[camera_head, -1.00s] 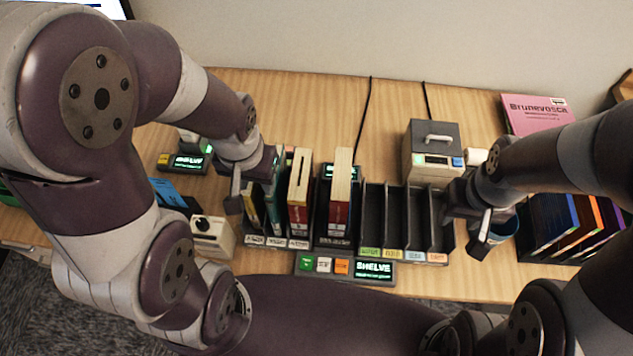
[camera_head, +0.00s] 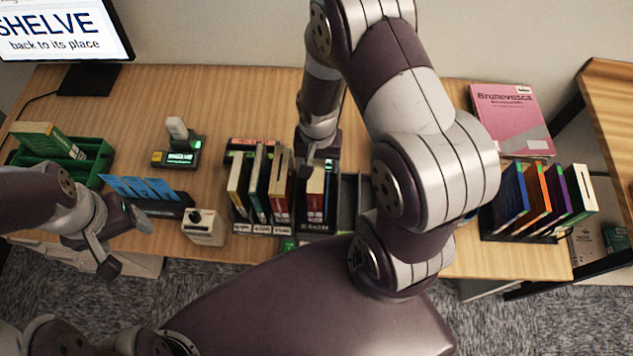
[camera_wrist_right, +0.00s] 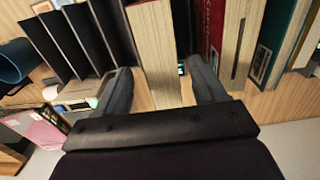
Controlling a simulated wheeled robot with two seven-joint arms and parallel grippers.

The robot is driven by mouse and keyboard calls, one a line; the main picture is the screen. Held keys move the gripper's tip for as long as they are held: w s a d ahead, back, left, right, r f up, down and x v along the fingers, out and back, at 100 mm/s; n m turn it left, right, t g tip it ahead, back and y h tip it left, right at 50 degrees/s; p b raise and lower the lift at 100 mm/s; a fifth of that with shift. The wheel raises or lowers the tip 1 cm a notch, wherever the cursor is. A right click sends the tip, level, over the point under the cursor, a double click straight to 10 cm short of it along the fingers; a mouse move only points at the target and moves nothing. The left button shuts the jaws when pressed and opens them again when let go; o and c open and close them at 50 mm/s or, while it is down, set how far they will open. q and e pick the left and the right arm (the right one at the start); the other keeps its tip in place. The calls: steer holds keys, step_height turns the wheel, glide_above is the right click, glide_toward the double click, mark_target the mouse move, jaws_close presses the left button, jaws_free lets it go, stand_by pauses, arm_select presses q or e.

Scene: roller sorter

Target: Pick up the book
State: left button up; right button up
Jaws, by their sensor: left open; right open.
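A book (camera_head: 316,196) with a red spine stands upright in the dark sorter (camera_head: 347,195), right of the other books. In the right wrist view its pale page edges (camera_wrist_right: 155,45) show between my fingers. My right gripper (camera_head: 318,163) is open, low over this book. In the wrist view the right gripper (camera_wrist_right: 162,88) has one finger on each side of the book; I cannot tell whether they touch it. My left gripper (camera_head: 122,242) is open and empty near the table's front edge at the left. My right arm hides the sorter's right part.
Several books (camera_head: 258,185) stand in the left slots. A pink book (camera_head: 512,120) lies at the back right, behind a rack of colored books (camera_head: 540,200). A green tray (camera_head: 90,160), blue cards (camera_head: 145,188) and a monitor (camera_head: 65,30) are at the left.

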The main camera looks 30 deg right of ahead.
steer(key=f, duration=0.3)
steer(key=f+p, duration=0.1)
steer(key=shift+s+a+f, duration=0.15)
steer(key=shift+s+a, duration=0.05)
steer(key=shift+a, duration=0.05)
steer(key=shift+f, duration=0.3)
steer(key=shift+d, duration=0.1)
jaws_close()
steer(key=shift+w, duration=0.1)
